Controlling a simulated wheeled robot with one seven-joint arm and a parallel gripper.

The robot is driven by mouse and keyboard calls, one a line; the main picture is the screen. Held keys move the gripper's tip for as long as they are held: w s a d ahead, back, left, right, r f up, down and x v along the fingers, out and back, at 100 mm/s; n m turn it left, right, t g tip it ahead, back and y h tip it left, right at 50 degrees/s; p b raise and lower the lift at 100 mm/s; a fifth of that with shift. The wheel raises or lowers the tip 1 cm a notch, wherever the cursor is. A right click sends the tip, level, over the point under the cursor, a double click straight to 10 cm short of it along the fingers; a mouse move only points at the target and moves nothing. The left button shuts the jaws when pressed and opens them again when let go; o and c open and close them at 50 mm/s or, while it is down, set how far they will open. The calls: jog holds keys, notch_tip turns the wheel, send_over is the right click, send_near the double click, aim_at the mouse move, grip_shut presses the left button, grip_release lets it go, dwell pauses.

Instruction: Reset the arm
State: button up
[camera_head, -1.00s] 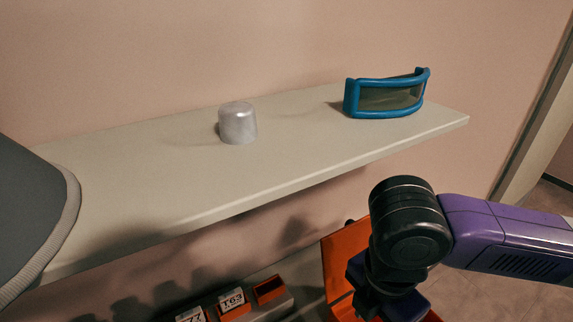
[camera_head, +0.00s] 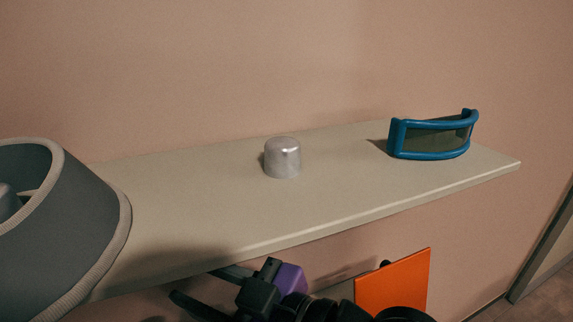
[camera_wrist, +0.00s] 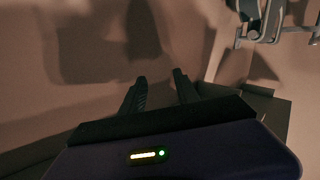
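My gripper (camera_head: 225,290) is at the bottom of the head view, below and in front of the shelf's front edge. It also shows in the wrist view (camera_wrist: 158,82), where its two dark fingers stand apart with nothing between them. The fingers point toward a dim, shadowed wall surface. Part of my arm, purple and black, shows beside the gripper in the head view. The rest of the arm is out of view.
A pale shelf (camera_head: 340,205) runs along the pink wall. It holds a silver metal cup-shaped object (camera_head: 282,158), blue-framed goggles (camera_head: 432,138) and a large grey padded item (camera_head: 70,225). An orange panel (camera_head: 395,283) stands below the shelf.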

jog(key=s+d+f+m+t+h, duration=0.4)
jog(key=d+f+m+t+h, duration=0.6)
jog(key=d+f+m, duration=0.5)
jog(key=s+d+f+g+h, duration=0.1)
jog(key=s+d+f+h, duration=0.1)
jog(key=s+d, duration=0.6)
jog(key=s+d+f+g+h, duration=0.1)
jog(key=s+d+f+h, duration=0.1)
jog(key=s+d, duration=0.6)
jog(key=s+f, duration=0.1)
jog(key=s, duration=0.6)
jog(key=shift+g+h, duration=0.3)
jog(key=shift+a, duration=0.1)
